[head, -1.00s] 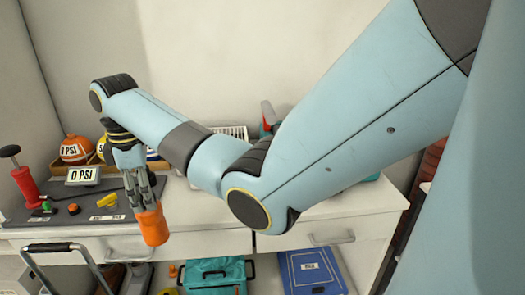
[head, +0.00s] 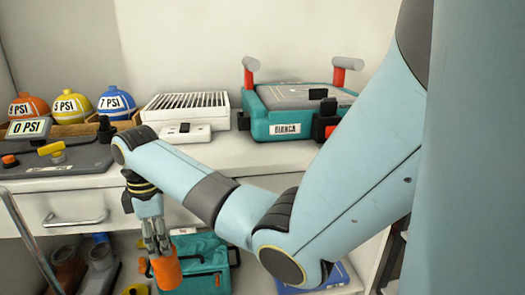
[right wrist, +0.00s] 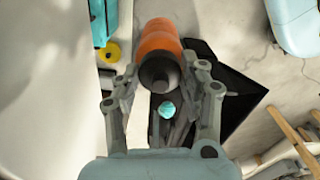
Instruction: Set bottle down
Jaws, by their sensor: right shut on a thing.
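An orange bottle (head: 166,273) hangs from my right gripper (head: 158,246) in the head view, in front of the counter and below its top. In the right wrist view the bottle (right wrist: 160,40) lies between the fingers of my right gripper (right wrist: 162,85), with its dark end toward the camera. The gripper is shut on it. The bottle appears clear of any surface, though its far end is hard to judge. My left gripper is not in view.
The counter (head: 240,155) carries a teal machine (head: 285,131), a white vented box (head: 185,108), a gauge panel (head: 50,158) and several labelled balls (head: 116,101). Below are a drawer (head: 110,205) and a teal bag (head: 210,265). A metal handrail (head: 30,240) stands at left.

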